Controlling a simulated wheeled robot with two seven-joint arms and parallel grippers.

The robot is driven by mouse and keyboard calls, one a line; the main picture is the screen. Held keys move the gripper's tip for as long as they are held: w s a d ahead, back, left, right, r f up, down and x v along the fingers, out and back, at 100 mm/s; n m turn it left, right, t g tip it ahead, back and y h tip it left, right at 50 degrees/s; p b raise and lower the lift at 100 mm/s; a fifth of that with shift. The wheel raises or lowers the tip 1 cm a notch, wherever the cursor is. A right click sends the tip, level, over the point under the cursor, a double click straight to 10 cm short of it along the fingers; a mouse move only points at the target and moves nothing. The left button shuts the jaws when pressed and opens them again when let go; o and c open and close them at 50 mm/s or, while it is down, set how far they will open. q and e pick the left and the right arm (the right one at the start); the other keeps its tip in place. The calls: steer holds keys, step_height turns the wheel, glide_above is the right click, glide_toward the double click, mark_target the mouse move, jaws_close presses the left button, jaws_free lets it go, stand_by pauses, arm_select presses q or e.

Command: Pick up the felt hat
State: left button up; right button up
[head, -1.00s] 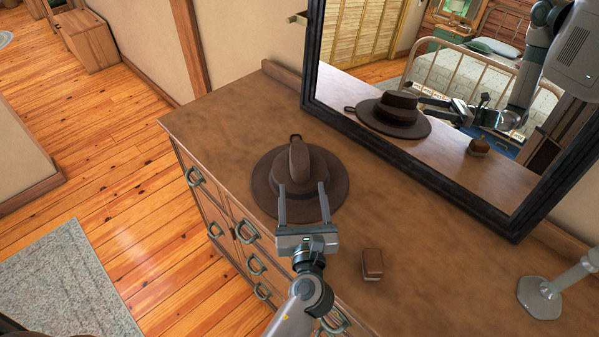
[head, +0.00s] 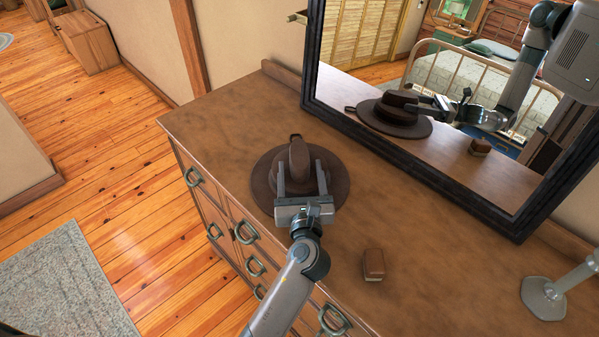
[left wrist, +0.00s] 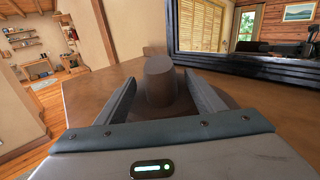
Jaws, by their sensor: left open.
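The brown felt hat (head: 262,180) sits brim-down on the wooden dresser, with its crown up. My left gripper (head: 301,178) is open, with one finger on each side of the crown and its body over the near brim. In the left wrist view the hat's crown (left wrist: 160,82) stands between the two open fingers (left wrist: 163,98), with a gap on each side. The near part of the brim is hidden behind the gripper. My right gripper is not seen directly.
A dark-framed mirror (head: 420,150) stands at the back of the dresser (head: 420,225) and reflects the hat and my arm. A small brown block-like item (head: 373,264) lies right of my gripper. A grey metal stand base (head: 543,296) is at the right. The dresser's left end is clear.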

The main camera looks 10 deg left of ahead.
mark_target(299, 159)
arm_select(q)
steer(key=b+x, duration=0.1)
steer(key=x, duration=0.3)
steer(key=shift+w, duration=0.1)
stand_by(0.3)
steer(key=c, duration=1.3)
steer(key=shift+r, duration=0.1)
steer(key=shift+c, duration=0.2)
